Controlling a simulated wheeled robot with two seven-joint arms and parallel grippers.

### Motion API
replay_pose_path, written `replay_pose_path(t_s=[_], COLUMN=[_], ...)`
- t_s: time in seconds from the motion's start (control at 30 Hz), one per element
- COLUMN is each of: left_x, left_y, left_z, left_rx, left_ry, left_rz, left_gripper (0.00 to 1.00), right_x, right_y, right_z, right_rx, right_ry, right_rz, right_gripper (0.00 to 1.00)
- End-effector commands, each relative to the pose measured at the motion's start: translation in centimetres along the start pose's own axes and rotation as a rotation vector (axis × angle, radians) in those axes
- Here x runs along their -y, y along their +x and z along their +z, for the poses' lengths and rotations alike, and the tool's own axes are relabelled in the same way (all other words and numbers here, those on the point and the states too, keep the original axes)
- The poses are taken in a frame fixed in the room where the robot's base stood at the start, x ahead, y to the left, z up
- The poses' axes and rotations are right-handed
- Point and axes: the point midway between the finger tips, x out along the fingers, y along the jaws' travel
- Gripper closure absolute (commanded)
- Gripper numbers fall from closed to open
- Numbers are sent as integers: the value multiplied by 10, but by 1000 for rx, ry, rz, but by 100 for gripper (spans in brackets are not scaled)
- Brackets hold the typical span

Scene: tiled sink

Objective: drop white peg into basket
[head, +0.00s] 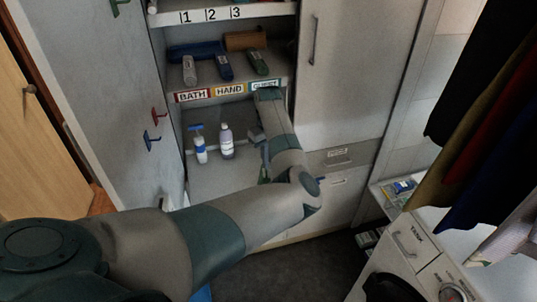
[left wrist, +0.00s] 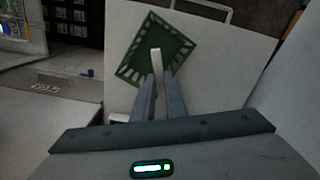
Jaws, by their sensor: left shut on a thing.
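The white peg (left wrist: 155,60) is pinched between the two grey fingers of my left gripper (left wrist: 157,80) in the left wrist view. The green basket (left wrist: 133,72), with slotted sides, lies beyond the peg's tip on a light surface. The peg overlaps the basket in this view, and how far apart they are is hard to tell. In the head view my left gripper (head: 262,140) is inside the open cabinet, partly hidden by my arm. Only a small green bit (head: 265,173) shows beside my forearm there. My right gripper is not seen.
A spray bottle (head: 199,145) and a white bottle (head: 226,142) stand left of my gripper. Above is a shelf labelled BATH and HAND (head: 213,92), holding several rolled items. A closed cabinet door (head: 350,70) is at the right. Hooks line the left panel.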

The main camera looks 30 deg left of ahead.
Motion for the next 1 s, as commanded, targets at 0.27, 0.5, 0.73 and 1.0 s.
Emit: replay_pose_path(t_s=[0.27, 0.5, 0.73, 1.0], left_x=[0, 0, 0, 0], left_y=[8, 7, 7, 3], left_z=[0, 0, 0, 0], left_rx=[0, 0, 0, -1], left_ry=[-1, 0, 0, 0], left_rz=[0, 0, 0, 0], left_gripper=[100, 76, 67, 67], right_x=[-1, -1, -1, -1], right_y=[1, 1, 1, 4], right_z=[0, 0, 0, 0], right_rx=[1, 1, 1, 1], right_ry=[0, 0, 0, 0], right_rz=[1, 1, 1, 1], right_gripper=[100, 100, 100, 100])
